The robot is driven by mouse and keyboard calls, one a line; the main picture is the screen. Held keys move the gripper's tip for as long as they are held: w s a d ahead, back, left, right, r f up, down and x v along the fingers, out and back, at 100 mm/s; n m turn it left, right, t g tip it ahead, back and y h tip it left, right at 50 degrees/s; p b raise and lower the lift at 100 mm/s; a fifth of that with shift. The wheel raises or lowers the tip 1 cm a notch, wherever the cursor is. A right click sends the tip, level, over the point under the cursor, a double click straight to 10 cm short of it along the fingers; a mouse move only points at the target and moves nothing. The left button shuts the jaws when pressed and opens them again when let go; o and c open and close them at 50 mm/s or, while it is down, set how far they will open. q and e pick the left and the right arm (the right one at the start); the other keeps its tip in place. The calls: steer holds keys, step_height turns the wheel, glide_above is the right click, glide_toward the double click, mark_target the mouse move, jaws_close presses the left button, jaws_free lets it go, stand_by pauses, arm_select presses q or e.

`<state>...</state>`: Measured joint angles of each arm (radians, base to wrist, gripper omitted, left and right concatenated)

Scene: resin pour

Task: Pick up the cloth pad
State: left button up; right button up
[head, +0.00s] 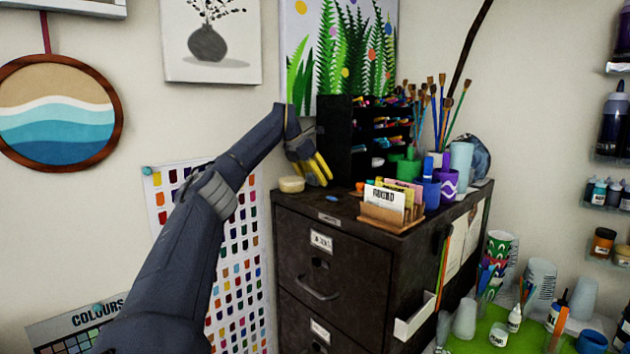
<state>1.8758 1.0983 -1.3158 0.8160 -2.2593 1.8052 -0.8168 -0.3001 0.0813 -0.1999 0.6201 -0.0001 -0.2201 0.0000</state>
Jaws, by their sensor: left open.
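A cream, round, flat-topped thing (291,184) lies on the top of the dark filing cabinet, near its back left corner; it looks like the cloth pad, though I cannot be sure. My left gripper (318,172) is just right of it, low over the cabinet top and in front of the black pen rack. Its yellow fingers point down and right and are open, with nothing seen between them. I cannot tell whether the fingertips touch the cabinet top. My right gripper is not in view.
On the dark filing cabinet (330,250) stand a black pen rack (337,140), a wooden card holder (391,216), blue and purple cups, and brushes. A small blue item (340,198) lies near the front. A green table with cups and bottles is at lower right.

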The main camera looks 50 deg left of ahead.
arm_select(q)
steer(key=c, duration=1.2)
steer(key=shift+o, duration=0.2)
steer(key=shift+r, duration=0.1)
steer(key=shift+r, duration=0.5)
steer(key=shift+s+d, duration=0.2)
steer(key=shift+d, duration=1.1)
steer(key=shift+s+d, duration=0.15)
steer(key=shift+d, duration=1.15)
steer(key=shift+s+d, duration=0.2)
steer(key=shift+d, duration=1.1)
step_height(320, 180, up, 14)
steer(key=shift+f, duration=0.1)
